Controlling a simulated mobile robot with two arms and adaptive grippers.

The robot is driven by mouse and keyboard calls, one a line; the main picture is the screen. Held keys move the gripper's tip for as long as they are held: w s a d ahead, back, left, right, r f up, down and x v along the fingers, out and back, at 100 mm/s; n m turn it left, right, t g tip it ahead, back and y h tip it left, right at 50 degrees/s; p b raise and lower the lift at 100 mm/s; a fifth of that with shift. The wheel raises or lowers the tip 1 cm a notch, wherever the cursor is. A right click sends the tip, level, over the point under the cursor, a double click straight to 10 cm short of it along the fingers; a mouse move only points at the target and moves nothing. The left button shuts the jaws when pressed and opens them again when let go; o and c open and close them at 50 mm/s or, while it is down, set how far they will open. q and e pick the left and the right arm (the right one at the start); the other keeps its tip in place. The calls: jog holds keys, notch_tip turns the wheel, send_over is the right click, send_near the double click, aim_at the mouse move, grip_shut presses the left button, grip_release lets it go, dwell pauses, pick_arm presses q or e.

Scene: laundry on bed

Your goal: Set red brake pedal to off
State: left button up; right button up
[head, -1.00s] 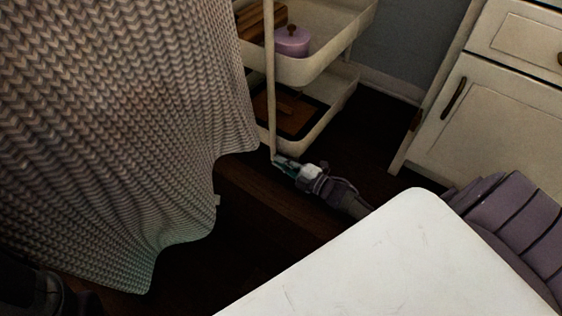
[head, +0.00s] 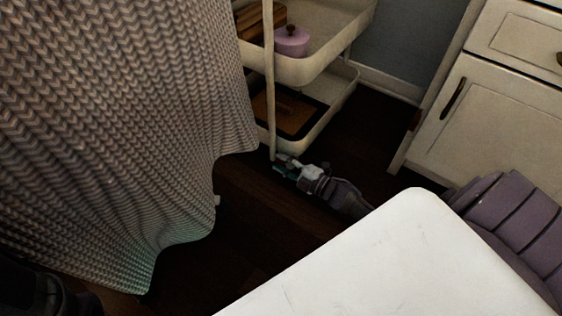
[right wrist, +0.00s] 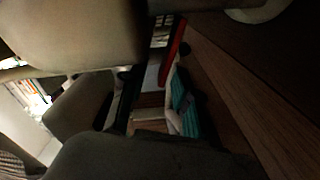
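A narrow red strip (right wrist: 174,50), which looks like the red brake pedal, shows in the right wrist view beside a dark part above the wooden floor. Whether it is raised or pressed cannot be told. In the head view my right gripper (head: 281,165) is low near the floor, at the foot of the white cart (head: 320,70), close to its front post. A teal pad of the gripper shows; in the right wrist view a teal piece (right wrist: 182,100) is just below the red strip. Contact and finger gap are unclear. I do not see the left gripper.
A knitted blanket (head: 120,130) hangs down at the left, near the gripper. A white cabinet (head: 500,120) stands at the right. A white surface (head: 400,260) and a purple slatted piece (head: 510,220) fill the lower right. Dark floor lies between cart and cabinet.

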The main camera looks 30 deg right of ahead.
jog(key=v, duration=1.1)
jog(key=shift+s+d, duration=0.1)
jog(key=shift+s, duration=0.05)
